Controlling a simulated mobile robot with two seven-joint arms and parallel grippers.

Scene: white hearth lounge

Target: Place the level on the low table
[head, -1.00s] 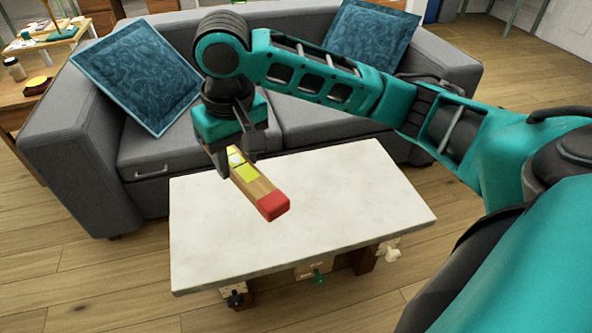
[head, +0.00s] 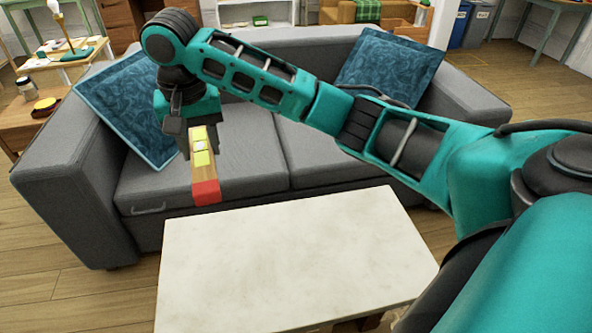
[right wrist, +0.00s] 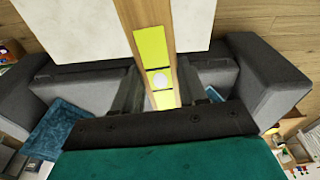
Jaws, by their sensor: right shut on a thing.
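The level (head: 205,170) is a wooden bar with yellow parts and a red end. My right gripper (head: 198,145) is shut on it and holds it in the air, in front of the grey sofa and near the back left of the low table (head: 290,255). The table has a bare pale top. In the right wrist view the level (right wrist: 150,45) runs between the two fingers (right wrist: 163,85), with the pale tabletop (right wrist: 75,28) beyond it. The level's far end is hidden by the gripper in the head view. My left gripper is not in view.
The grey sofa (head: 265,150) stands behind the table, with a blue cushion at the left (head: 125,105) and another at the right (head: 388,75). A wooden side table (head: 30,125) with a jar stands at the far left. The whole visible tabletop is clear.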

